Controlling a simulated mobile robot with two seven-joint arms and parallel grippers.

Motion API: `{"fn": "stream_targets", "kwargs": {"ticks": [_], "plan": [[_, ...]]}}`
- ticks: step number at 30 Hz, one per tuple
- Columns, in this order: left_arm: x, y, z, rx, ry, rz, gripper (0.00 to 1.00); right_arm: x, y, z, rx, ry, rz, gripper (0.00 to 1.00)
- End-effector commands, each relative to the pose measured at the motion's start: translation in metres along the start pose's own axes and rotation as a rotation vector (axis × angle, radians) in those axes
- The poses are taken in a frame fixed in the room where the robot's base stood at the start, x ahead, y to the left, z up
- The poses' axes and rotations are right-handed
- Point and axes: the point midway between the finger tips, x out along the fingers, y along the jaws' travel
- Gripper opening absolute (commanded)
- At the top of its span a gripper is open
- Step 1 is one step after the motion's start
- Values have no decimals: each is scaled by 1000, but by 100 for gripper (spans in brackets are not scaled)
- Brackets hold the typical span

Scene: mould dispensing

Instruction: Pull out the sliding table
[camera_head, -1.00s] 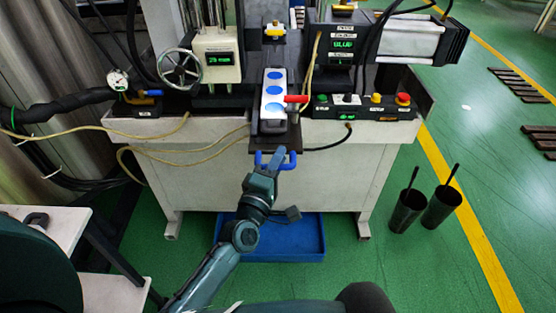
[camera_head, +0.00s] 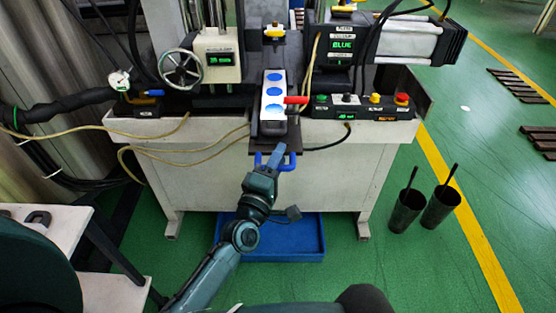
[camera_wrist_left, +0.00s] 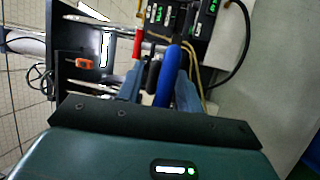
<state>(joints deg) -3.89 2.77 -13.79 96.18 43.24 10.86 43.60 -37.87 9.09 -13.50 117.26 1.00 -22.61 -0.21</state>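The sliding table (camera_head: 299,148) is a dark plate under the machine, with a blue handle (camera_head: 259,161) at its front edge. A mould with a white top and blue round areas (camera_head: 274,77) sits on it. My left gripper (camera_head: 272,157) is at the handle. In the left wrist view, the blue handle (camera_wrist_left: 167,75) lies between its two fingers (camera_wrist_left: 158,82), closer to the right one. A gap shows on the left side, so the fingers look open around the handle. The fingers partly hide the handle in the head view. My right gripper is not in view.
A red lever (camera_head: 296,100) sticks out from the mould's right side. A control box with buttons (camera_head: 360,107) stands to the right, and a handwheel (camera_head: 180,69) to the left. A blue tray (camera_head: 300,255) lies on the floor below. Two dark cups (camera_head: 406,212) stand at the right.

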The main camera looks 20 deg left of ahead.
Motion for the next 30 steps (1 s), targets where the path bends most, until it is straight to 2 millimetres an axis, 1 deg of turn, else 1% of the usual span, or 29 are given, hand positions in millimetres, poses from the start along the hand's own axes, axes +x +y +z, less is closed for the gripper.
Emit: {"fn": "stream_targets", "kwargs": {"ticks": [5,8,11,18,21,25,30], "plan": [[-2,-2,0,-1,-1,-5,36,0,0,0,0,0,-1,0],[-9,-3,0,-1,-1,-6,36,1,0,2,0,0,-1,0],[-25,-5,0,0,-2,-8,36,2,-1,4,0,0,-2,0],[-80,-5,0,0,-2,-8,36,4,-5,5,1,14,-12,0],[-100,-4,0,0,-2,-7,36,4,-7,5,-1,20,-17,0],[-119,-3,0,0,-2,-5,36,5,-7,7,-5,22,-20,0],[-131,-1,0,0,-1,-2,36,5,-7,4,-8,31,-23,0]]}}
